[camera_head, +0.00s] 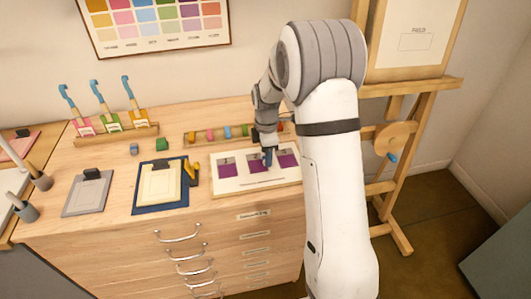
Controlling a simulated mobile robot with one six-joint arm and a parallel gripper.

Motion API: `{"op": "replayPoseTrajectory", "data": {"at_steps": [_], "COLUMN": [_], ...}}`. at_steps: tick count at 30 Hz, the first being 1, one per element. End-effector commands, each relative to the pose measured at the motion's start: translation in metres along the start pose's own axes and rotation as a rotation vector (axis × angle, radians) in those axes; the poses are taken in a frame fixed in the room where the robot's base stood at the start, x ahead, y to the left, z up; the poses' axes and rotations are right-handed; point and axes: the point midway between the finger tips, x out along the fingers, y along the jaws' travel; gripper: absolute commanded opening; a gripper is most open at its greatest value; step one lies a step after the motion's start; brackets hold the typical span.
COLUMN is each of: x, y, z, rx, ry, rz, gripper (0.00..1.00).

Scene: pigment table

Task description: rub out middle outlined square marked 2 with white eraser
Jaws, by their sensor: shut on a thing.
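A white board (250,184) lies on the right part of the wooden table top. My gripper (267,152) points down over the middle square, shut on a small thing. A bluish-grey part shows at the fingertips; I cannot tell whether it is the finger or the held thing. No white eraser can be made out.
A rack of coloured blocks (205,136) stands behind the board. An easel (420,90) stands at right.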

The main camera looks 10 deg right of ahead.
Motion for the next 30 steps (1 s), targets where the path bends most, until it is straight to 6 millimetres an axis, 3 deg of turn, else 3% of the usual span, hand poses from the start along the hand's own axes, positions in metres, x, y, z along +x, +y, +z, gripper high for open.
{"op": "replayPoseTrajectory", "data": {"at_steps": [30], "x": [0.018], "y": [0.0], "z": [-0.001], "rx": [-0.002], "ry": [0.0], "rz": [0.0], "gripper": [0.26]}}
